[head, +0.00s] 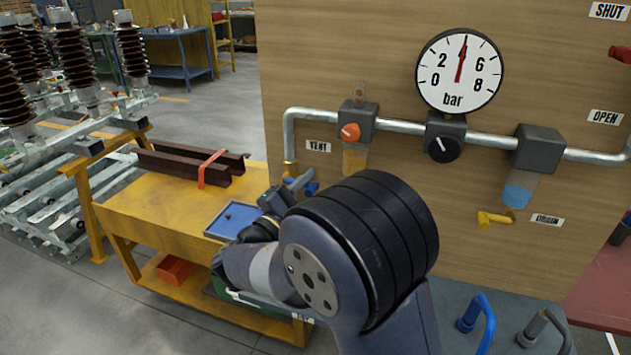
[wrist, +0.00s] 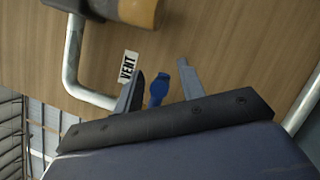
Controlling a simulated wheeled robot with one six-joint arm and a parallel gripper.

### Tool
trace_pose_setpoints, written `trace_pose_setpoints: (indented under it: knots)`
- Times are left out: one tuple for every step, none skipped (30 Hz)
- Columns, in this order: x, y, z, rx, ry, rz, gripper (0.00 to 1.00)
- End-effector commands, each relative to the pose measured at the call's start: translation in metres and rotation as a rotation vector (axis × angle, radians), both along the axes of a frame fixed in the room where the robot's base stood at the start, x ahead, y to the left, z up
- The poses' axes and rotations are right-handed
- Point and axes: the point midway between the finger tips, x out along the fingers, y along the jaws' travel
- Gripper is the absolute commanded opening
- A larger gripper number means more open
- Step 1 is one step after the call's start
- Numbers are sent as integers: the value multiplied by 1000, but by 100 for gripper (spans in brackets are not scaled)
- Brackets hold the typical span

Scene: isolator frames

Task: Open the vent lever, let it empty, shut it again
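The blue vent lever (wrist: 158,88) shows in the wrist view between the two fingers of my gripper (wrist: 160,67), near the VENT label (wrist: 129,67). The fingers stand apart on either side of it, with gaps, so my gripper is open. In the head view my gripper (head: 288,192) is at the lower end of the left pipe, and bits of the blue lever (head: 313,187) show beside it. My wrist hides part of the lever. The pressure gauge (head: 459,72) has its red needle pointing almost straight up, midway between 2 and 6.
A grey pipe (head: 385,125) runs across the wooden panel (head: 340,50) with an orange knob (head: 350,132), a black knob (head: 443,147) and a yellow drain lever (head: 494,219). A yellow bench (head: 150,205) with a blue tray (head: 232,219) stands left of the panel.

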Motion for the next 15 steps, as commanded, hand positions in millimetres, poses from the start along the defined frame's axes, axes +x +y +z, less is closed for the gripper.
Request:
trace_pose_setpoints:
  knots:
    - [4,-4,2,0,0,-1,38]
    - [6,-5,2,0,0,0,38]
    - [8,-6,3,0,0,0,38]
    - [9,-7,3,0,-1,-1,38]
    - [9,-8,3,0,-1,-1,38]
    - [10,-8,3,0,0,0,38]
    - [10,-9,3,0,0,0,38]
    - [11,-9,3,1,-1,0,38]
    - [11,-9,3,1,-1,0,38]
    - [10,-9,3,1,-1,0,38]
    - [10,-9,3,1,-1,0,38]
    - [10,-8,3,1,-1,0,38]
    - [10,-8,3,1,-1,0,38]
    - [10,-8,3,1,-1,0,36]
    - [10,-8,3,1,-1,0,33]
